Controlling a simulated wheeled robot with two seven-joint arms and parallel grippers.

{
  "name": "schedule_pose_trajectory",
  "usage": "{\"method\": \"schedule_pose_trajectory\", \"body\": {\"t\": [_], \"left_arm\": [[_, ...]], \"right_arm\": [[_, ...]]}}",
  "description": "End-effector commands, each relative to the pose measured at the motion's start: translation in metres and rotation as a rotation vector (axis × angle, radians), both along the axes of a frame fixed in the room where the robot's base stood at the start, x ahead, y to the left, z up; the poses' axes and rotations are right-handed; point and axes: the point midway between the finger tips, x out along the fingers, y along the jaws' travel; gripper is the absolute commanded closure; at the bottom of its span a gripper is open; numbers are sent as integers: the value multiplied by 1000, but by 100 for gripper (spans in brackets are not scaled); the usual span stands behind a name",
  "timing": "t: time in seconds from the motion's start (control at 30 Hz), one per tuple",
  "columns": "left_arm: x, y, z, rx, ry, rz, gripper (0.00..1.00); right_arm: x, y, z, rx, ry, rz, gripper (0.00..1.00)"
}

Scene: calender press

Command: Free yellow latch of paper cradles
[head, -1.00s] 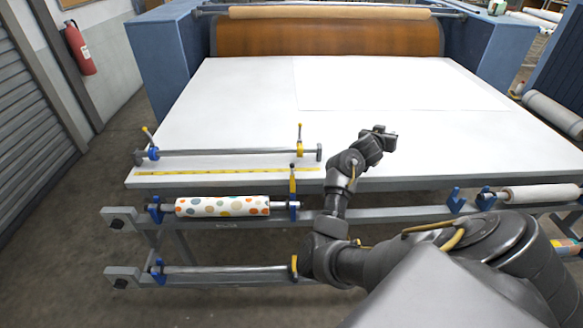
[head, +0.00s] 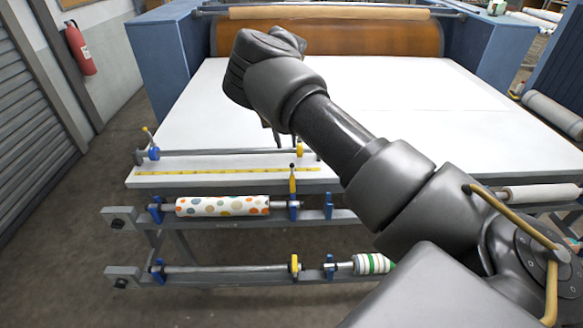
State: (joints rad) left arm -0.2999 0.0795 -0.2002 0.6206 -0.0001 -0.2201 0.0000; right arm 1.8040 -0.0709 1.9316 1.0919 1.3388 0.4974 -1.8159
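The upper rail's cradle holds a dotted paper roll (head: 222,206). A yellow latch (head: 292,182) stands upright at its right end, above a blue bracket. Another yellow latch (head: 294,265) sits at the right end of the bare lower bar (head: 225,268). My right arm reaches from the lower right over the table. Its gripper (head: 272,132) is mostly hidden behind the arm, above the table bar; only a small dark part shows. My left gripper is out of view.
The white table (head: 205,110) carries a yellow ruler strip (head: 225,170) near its front edge. A striped roll (head: 370,264) is on the lower rail, partly behind my arm. A pale roll (head: 540,192) is on the right. Floor is open at left.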

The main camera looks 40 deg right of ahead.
Motion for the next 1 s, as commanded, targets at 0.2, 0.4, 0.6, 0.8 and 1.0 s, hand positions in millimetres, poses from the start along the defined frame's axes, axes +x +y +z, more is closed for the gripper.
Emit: {"method": "schedule_pose_trajectory", "body": {"t": [0.2, 0.4, 0.6, 0.8, 1.0], "left_arm": [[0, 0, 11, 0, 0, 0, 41], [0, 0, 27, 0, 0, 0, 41], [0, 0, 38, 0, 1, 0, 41], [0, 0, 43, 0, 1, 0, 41], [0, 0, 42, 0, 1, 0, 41]], "right_arm": [[-3, -2, -18, 0, 4, -3, 68], [-7, -6, -55, -1, 4, -6, 68], [-10, -10, -88, -1, 2, -5, 68], [-11, -11, -105, -1, 0, -5, 68], [-11, -12, -108, -3, 0, -6, 68]]}}
